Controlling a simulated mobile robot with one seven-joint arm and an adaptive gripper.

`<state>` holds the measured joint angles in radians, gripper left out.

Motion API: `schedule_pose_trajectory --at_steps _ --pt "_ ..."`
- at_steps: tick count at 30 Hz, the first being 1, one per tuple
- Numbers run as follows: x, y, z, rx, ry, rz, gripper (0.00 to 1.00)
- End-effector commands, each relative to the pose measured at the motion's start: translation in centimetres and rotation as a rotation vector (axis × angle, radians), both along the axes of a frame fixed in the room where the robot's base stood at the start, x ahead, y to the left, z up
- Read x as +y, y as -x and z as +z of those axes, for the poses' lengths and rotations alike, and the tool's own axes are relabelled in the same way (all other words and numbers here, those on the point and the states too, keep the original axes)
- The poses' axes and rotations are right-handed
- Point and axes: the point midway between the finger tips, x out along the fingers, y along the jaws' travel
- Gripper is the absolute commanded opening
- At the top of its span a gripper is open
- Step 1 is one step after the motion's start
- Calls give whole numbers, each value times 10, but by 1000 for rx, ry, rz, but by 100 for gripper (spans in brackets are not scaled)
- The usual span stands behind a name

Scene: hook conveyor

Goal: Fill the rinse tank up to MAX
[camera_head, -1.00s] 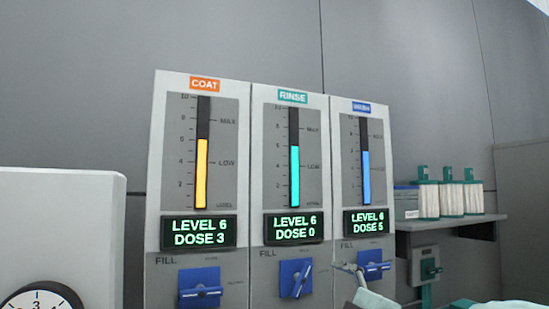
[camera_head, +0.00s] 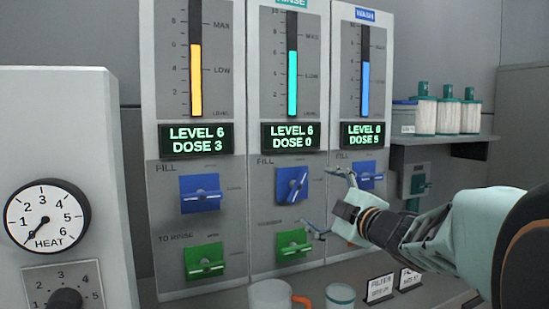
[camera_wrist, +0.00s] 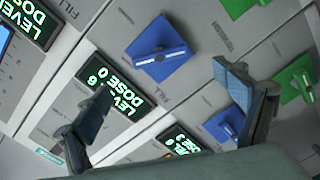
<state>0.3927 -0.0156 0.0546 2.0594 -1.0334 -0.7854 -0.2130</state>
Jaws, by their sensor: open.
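The rinse tank column (camera_head: 268,60) is the middle one of three. Its teal level bar (camera_head: 292,82) stands between LOW and MAX, and its display (camera_head: 291,136) reads LEVEL 6, DOSE 0; it also shows in the wrist view (camera_wrist: 122,88). Its blue FILL valve (camera_head: 292,187) has a handle slanted up to the right. A green valve (camera_head: 292,243) sits below. My gripper (camera_head: 326,203) is open and empty, right of the blue rinse valve, its upper finger near the wash valve. In the wrist view the fingers (camera_wrist: 163,108) are spread wide.
The coat column (camera_head: 170,100) stands left and the wash column (camera_head: 336,100) right; wash's blue valve (camera_head: 367,177) is partly behind my gripper. A heat box (camera_head: 65,120) is at far left. Cups (camera_head: 270,297) stand below; filter cartridges (camera_head: 447,113) sit on a shelf.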

Motion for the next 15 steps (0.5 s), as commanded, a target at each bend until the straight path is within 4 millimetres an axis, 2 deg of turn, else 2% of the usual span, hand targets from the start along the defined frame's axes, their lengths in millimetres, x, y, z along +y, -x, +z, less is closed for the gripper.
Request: schedule_pose_trajectory --at_steps 8,15 --pt "3 -12 -1 0 0 1 90" --pt "17 -52 -3 0 0 1 90"
